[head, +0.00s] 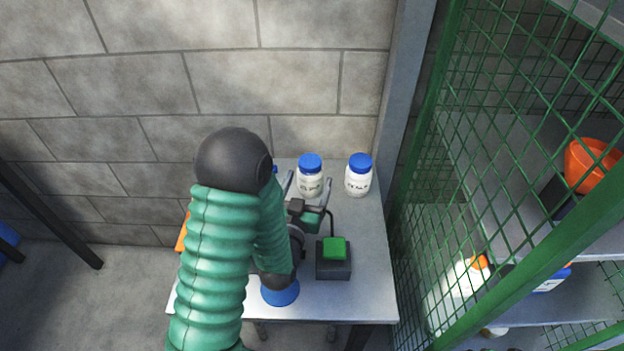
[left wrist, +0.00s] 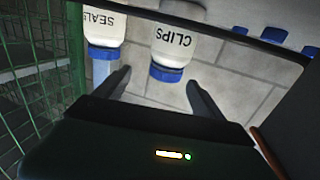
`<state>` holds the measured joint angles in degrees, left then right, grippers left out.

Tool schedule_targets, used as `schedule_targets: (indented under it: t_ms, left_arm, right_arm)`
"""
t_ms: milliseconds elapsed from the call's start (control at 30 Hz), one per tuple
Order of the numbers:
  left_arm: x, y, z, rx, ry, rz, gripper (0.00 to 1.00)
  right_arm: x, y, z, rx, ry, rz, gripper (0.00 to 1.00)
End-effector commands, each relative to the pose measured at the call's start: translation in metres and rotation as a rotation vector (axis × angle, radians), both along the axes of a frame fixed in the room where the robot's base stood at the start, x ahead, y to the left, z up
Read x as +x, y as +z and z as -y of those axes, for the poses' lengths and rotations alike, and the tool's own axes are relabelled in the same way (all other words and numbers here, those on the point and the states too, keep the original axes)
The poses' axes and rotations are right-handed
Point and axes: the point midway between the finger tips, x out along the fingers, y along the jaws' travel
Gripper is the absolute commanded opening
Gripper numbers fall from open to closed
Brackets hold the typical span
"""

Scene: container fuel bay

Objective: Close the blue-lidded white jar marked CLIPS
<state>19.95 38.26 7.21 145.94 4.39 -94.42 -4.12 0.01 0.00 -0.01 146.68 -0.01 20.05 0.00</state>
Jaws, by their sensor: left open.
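The white CLIPS jar (head: 310,180) stands upright on the grey table, with a blue lid (head: 310,162) on its mouth. How tightly the lid sits cannot be told. In the left wrist view the jar (left wrist: 178,45) appears upside down with its label readable, its lid (left wrist: 166,73) towards the fingers. My left gripper (head: 307,184) is open and empty, its fingers apart on either side of the jar's line in both views; contact is not visible. My right gripper is not in view.
A similar jar marked SEALS (left wrist: 104,28) stands beside it, at the right in the head view (head: 358,180). A black box with a green top (head: 334,247) and a blue round object (head: 281,293) are nearer the front. Green mesh (head: 430,170) borders the table's right.

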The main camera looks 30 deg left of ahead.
Motion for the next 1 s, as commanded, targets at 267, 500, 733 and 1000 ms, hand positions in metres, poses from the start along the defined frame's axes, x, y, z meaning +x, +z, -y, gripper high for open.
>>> schedule_targets:
  t_ms: [267, 500, 733, 1000]
  left_arm:
    - [0.022, -0.001, -0.008, 0.000, 0.000, 0.000, 0.79]
    - [0.023, -0.001, -0.008, 0.000, 0.000, -0.001, 0.79]
    - [0.048, -0.008, -0.026, 0.000, 0.002, 0.001, 0.79]
    - [0.069, -0.008, -0.032, 0.000, 0.001, -0.002, 0.79]
  right_arm:
    - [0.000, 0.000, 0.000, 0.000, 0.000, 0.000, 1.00]
    - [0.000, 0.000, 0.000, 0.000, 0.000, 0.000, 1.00]
    - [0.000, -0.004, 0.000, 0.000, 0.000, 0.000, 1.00]
    - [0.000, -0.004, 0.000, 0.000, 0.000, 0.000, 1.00]
